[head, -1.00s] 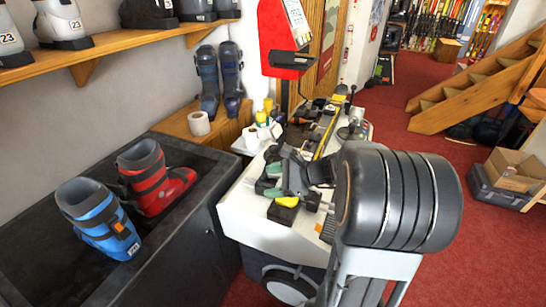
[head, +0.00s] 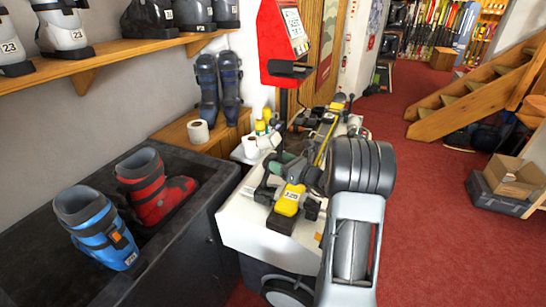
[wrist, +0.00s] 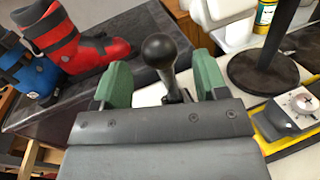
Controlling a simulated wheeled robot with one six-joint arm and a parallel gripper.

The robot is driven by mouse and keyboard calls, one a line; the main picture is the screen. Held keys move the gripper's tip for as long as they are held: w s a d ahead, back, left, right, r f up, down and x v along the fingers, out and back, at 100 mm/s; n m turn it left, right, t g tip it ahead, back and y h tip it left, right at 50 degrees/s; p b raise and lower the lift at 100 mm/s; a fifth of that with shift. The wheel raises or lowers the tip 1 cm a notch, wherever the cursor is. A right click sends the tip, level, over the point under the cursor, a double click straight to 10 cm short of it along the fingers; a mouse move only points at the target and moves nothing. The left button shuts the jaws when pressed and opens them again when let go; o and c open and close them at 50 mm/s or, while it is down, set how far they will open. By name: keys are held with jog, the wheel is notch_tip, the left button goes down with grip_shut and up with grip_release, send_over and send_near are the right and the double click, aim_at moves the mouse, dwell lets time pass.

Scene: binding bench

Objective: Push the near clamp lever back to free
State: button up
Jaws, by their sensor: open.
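The near clamp lever (wrist: 166,60), a dark stem with a round black knob, shows in the wrist view. It stands up between the two green-padded fingers of my gripper (wrist: 163,80), with a visible gap to each finger. My gripper is open and holds nothing. In the head view my gripper (head: 274,176) is over the near left part of the white bench (head: 250,228), and the near lever cannot be made out there.
A yellow-edged ski (head: 325,138) runs back along the bench among dark fittings. A dark trough at left holds a blue boot (head: 97,228) and a red boot (head: 152,188). Red floor is open at right.

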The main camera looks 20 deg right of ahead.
aim_at(273, 158)
jog(key=shift+p+x, duration=0.3)
jog(key=shift+x, duration=1.6)
jog(key=shift+c, duration=0.3)
grip_shut()
